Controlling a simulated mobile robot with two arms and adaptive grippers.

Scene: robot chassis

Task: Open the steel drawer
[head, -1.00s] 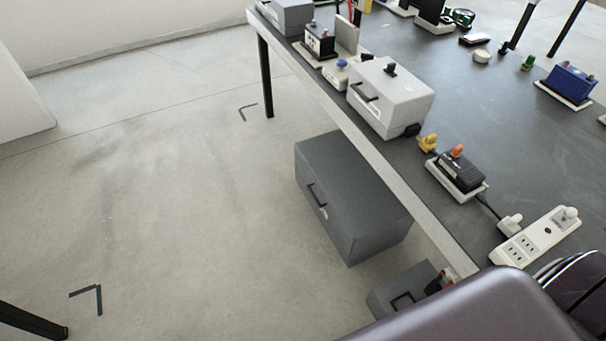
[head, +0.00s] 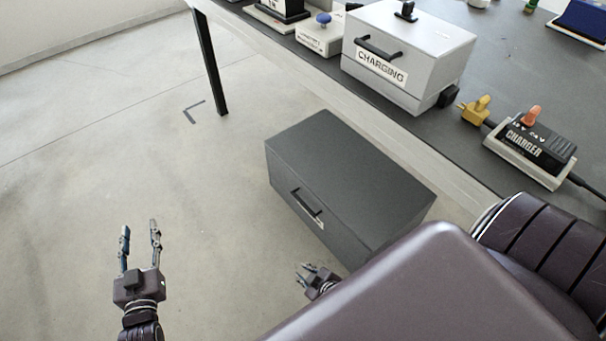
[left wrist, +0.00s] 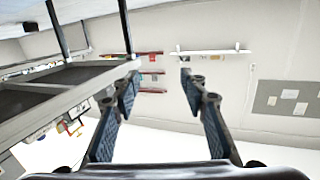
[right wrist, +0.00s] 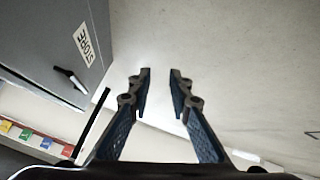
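A dark grey drawer unit (head: 345,175) stands on the floor under the table edge, with a black bar handle (head: 306,203) and a white label on its front. The front looks closed. In the right wrist view the drawer unit (right wrist: 40,40) fills the upper left, with its handle (right wrist: 70,78) and a label reading STORE. My right gripper (head: 318,268) is open and empty near the lower front of the unit, apart from the handle. My left gripper (head: 139,225) is open and empty over the floor, left of the unit. My own body hides the unit's lower right.
A light grey box (head: 410,50) labelled CHARGING, with its own handle, sits on the table (head: 480,75) above. A charger (head: 530,145) and a yellow plug (head: 476,110) lie beside it. A table leg (head: 209,65) stands behind. The floor on the left is clear.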

